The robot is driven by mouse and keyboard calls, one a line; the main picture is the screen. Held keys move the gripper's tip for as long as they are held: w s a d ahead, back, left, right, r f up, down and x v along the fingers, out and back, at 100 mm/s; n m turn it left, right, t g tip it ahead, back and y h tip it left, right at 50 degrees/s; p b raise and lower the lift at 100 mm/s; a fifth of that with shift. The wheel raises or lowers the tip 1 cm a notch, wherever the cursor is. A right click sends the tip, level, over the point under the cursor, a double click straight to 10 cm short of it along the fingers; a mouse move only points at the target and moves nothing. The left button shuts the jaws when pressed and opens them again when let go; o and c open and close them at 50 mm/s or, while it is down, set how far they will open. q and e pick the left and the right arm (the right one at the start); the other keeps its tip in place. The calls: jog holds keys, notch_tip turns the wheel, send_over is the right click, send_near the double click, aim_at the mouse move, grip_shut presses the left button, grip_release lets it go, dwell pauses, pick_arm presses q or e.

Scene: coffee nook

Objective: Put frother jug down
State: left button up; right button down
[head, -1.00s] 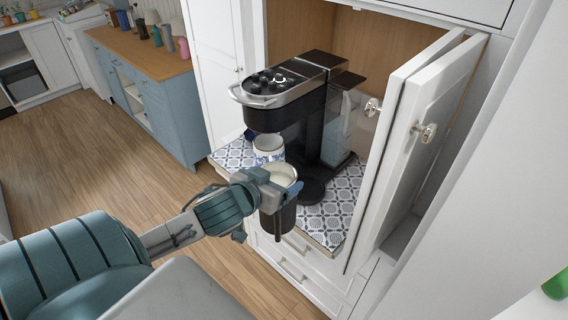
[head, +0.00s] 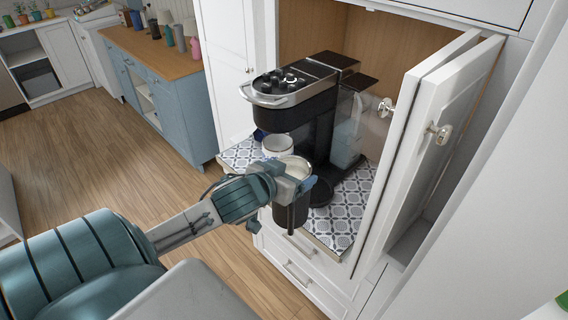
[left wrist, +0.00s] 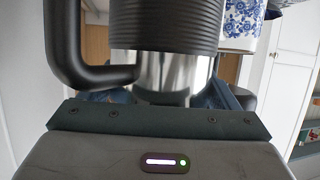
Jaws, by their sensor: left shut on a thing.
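The frother jug (head: 290,216) has a dark lower body and a pale top. My left gripper (head: 287,184) is shut on it near its upper part, in front of the patterned shelf. The jug looks upright and overlaps the shelf's front edge; I cannot tell whether it touches the shelf. In the left wrist view, the jug shows a black ribbed body (left wrist: 165,26), a black handle and a shiny metal part between my fingers. My right gripper is not in view.
A black coffee machine (head: 300,100) stands on the patterned shelf (head: 345,212). A white cup (head: 277,146) sits just behind the jug; a blue-and-white cup (left wrist: 243,20) shows in the left wrist view. White open doors (head: 440,140) bound the right. The shelf's front right looks clear.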

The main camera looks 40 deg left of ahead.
pick_arm(q)
jog(key=w+a+p, duration=0.1)
jog(key=w+p, duration=0.4)
jog(key=w, duration=0.8)
jog(key=shift+a+f, duration=0.2)
jog(key=shift+f, duration=0.35)
jog(key=o, duration=1.6)
jog(key=shift+f, duration=0.25)
jog(key=o, duration=0.3)
jog(key=shift+s+r, duration=0.15)
